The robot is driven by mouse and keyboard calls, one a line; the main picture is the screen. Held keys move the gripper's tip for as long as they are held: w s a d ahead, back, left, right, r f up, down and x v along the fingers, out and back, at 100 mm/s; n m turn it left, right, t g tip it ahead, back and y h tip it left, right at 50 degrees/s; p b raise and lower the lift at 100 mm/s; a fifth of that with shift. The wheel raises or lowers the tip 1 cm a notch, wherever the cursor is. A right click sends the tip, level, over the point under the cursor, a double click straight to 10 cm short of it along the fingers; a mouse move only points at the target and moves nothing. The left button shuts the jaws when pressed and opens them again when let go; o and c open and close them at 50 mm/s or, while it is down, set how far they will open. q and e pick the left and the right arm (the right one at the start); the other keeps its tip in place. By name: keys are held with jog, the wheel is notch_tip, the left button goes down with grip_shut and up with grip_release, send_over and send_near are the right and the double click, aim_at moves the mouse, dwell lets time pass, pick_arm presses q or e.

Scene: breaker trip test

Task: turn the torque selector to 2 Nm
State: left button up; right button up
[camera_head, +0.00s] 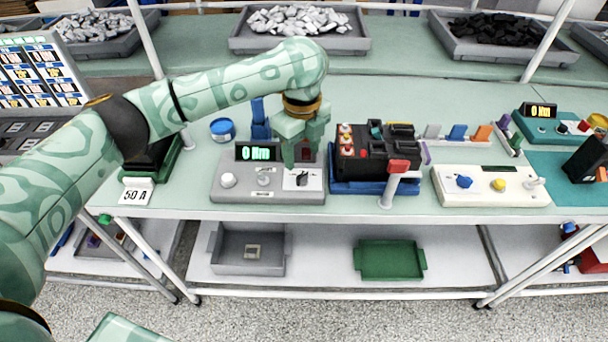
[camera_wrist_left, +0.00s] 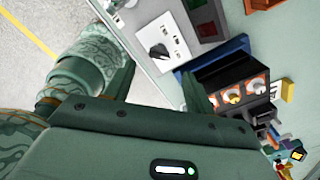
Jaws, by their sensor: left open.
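My right gripper is not in view.
A black breaker (camera_head: 372,160) in a blue cradle stands just right of the console, with a red-topped lever (camera_head: 398,168) in front. A white panel with knobs (camera_head: 490,186) lies farther right. A blue tape roll (camera_head: 222,129) and upright blue piece (camera_head: 260,120) stand behind.

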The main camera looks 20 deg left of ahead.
aim_at(302, 174)
pick_arm(q)
notch_tip(302, 174, down, 7)
jog(key=shift+r+b, duration=0.1)
jog(key=shift+b, duration=1.15)
jog(key=c, duration=1)
jog(key=shift+r, duration=0.1)
